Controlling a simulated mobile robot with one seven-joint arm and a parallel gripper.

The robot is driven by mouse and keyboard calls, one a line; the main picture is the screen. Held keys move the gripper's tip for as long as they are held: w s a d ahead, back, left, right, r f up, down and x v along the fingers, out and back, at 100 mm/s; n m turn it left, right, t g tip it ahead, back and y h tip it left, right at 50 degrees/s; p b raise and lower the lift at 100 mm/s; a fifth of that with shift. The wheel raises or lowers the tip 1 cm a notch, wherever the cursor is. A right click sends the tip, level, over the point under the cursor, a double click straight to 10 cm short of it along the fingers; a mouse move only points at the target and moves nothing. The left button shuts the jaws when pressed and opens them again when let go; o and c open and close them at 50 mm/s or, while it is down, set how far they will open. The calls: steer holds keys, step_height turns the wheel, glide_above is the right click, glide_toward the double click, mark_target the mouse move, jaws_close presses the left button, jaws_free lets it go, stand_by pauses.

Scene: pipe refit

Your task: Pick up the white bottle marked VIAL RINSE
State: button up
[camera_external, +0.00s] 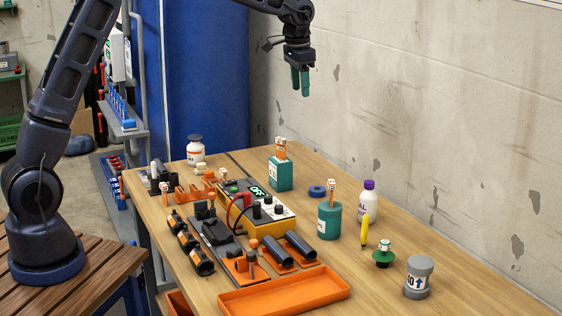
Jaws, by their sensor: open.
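A white bottle (370,206) with a purple cap stands upright on the table, right of centre. Only part of its dark lettering shows, ending in "AL", so I cannot read its full marking. A yellow item (365,231) stands in front of it and partly overlaps it. Another white bottle (195,154) with an orange band and a dark cap stands at the far left of the table; its label is too small to read. My gripper (301,92) has green fingers pointing down. It is open and empty, high above the back of the table, well away from both bottles.
A teal cup (330,221) and a blue ring (317,191) are left of the purple-capped bottle. A green-based piece (383,254) and a grey-capped jar (418,277) stand nearer. An orange tray (284,292) lies in front. The wall (450,130) runs behind the table.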

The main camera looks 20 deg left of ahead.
steer(key=d+f+m, duration=0.1)
steer(key=d+f, duration=0.6)
steer(key=d, duration=0.3)
steer(key=m+g, duration=0.1)
steer(key=m, duration=0.1)
glide_above(369, 182)
steer(key=shift+y, duration=0.3)
steer(key=f, duration=1.4)
steer(key=shift+a, duration=0.3)
steer(key=shift+w+d+f, duration=0.1)
steer(key=shift+d+f, duration=0.1)
steer(key=shift+f, duration=1.2)
steer(key=shift+d+f, duration=0.15)
steer(key=shift+f, duration=1.25)
steer(key=shift+r, duration=0.1)
jaws_close()
